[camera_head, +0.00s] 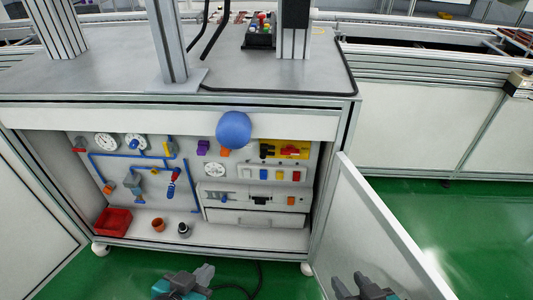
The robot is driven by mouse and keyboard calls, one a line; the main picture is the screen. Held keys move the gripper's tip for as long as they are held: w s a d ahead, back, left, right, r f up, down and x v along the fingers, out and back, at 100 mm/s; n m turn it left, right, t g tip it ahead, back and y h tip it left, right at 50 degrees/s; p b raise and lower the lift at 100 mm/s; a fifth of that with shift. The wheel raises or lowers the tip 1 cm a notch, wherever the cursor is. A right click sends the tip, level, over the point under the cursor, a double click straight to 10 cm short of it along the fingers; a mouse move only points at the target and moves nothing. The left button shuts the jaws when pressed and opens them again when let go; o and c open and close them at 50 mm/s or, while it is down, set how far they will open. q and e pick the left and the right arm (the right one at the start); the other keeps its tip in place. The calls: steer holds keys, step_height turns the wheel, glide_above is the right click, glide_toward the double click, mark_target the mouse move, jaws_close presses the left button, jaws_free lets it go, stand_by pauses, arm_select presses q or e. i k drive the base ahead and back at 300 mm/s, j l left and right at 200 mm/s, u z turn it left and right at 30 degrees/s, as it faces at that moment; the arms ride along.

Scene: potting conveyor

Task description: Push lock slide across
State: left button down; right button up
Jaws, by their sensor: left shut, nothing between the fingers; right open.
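A small slide lock (260,200) with a dark block shows on the lower right part of the panel inside the open cabinet. An orange piece (291,201) sits right of it on the same row, and a grey bar piece (217,196) sits left of it. The parts are too small to tell the slide's exact position. My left gripper (190,277) is at the bottom of the picture, in front of the cabinet, shut and empty. My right gripper (357,284) is at the bottom right, in front of the open door, open and empty. Both are apart from the panel.
The cabinet door (375,230) stands open at the right; another white panel (35,220) is at the left. A blue ball (233,129) overlaps the cabinet's upper edge. A drawer (256,218), a red bin (113,222) and small pots (158,225) are low inside. Green floor is clear.

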mark_target(264, 148)
steer(key=k, duration=0.25)
steer(key=k+z, duration=0.2)
steer(key=z, duration=0.15)
steer(key=k+l+z, duration=0.1)
steer(key=z, duration=0.25)
steer(key=k+j+z, duration=0.1)
steer(key=z, duration=1.35)
steer(key=k+j, duration=0.15)
steer(key=j, duration=0.2)
steer(key=k+j, duration=0.15)
steer(key=j, duration=0.2)
steer(key=k+j, duration=0.15)
steer(key=j, duration=0.2)
steer(key=k+j, duration=0.1)
steer(key=j, duration=0.25)
steer(key=k+j+z, duration=0.1)
steer(key=j, duration=0.25)
steer(key=k+j, duration=0.1)
steer(key=j, duration=0.4)
steer(key=i+j, duration=0.1)
steer(key=j, duration=0.2)
steer(key=i+j, duration=0.1)
steer(key=j, duration=0.25)
